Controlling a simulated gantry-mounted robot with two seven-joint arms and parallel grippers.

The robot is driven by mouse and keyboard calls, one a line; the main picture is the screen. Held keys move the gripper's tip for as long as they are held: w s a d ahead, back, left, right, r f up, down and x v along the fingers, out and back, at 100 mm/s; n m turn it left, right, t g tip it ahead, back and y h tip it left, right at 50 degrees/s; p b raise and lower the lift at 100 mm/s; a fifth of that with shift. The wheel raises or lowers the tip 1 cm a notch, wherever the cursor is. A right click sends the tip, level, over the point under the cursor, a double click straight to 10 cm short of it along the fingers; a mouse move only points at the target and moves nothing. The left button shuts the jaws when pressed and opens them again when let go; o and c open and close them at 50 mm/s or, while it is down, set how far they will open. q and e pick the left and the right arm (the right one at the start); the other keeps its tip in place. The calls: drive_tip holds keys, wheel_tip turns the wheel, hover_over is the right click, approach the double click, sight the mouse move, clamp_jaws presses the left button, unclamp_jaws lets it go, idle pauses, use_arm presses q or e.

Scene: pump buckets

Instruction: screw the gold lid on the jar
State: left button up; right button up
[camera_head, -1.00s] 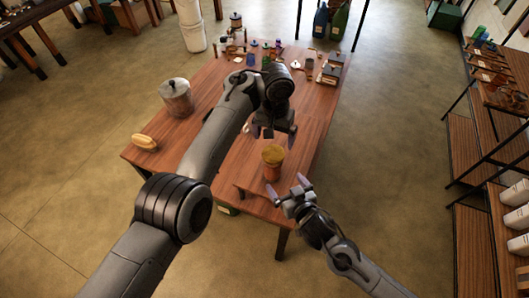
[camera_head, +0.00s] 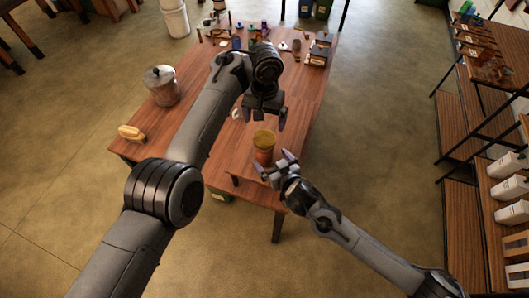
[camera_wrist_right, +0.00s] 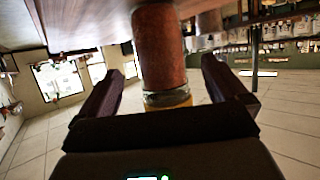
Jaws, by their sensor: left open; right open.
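A jar (camera_head: 264,155) with reddish-brown contents stands upright near the front right of the wooden table (camera_head: 220,165). A gold lid (camera_head: 264,137) sits on top of it; I cannot tell how tightly. My left gripper (camera_head: 265,116) is open and empty, above the table just behind the jar. My right gripper (camera_head: 276,164) is open at the jar's near right side. In the right wrist view, which is upside down, the jar (camera_wrist_right: 160,45) stands between the two spread fingers, with its gold lid (camera_wrist_right: 168,100) low in the picture, partly hidden by the gripper body.
A lidded glass jar (camera_head: 161,86) and a yellow bun-like item (camera_head: 131,133) are on the table's left side. Several small bottles and boxes (camera_head: 319,50) crowd the far end. Shelves (camera_head: 475,130) stand to the right across open floor.

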drive_tip(key=shift+x, duration=3.3)
